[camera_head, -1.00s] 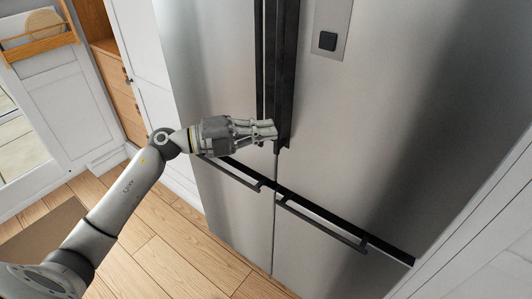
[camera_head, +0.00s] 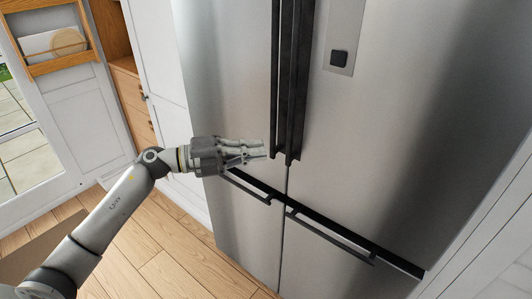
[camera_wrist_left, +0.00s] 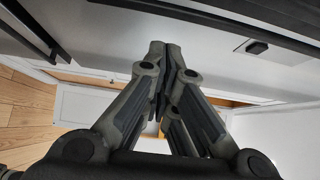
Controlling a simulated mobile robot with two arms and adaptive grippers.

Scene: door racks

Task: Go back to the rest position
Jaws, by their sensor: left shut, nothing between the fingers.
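My left gripper (camera_head: 263,149) is shut and empty in the head view. It hangs in front of the steel refrigerator (camera_head: 400,120), just left of the lower ends of the dark vertical door handles (camera_head: 289,90). Whether it touches the door cannot be told. In the left wrist view my left gripper's fingers (camera_wrist_left: 165,50) come together with nothing between them. My right gripper is in neither view.
The refrigerator's lower doors carry dark horizontal handles (camera_head: 330,238) just below my gripper. White cabinets with wooden drawers (camera_head: 135,105) and a wooden wall rack (camera_head: 60,62) stand at the left. The wooden floor (camera_head: 160,265) is bare near the refrigerator.

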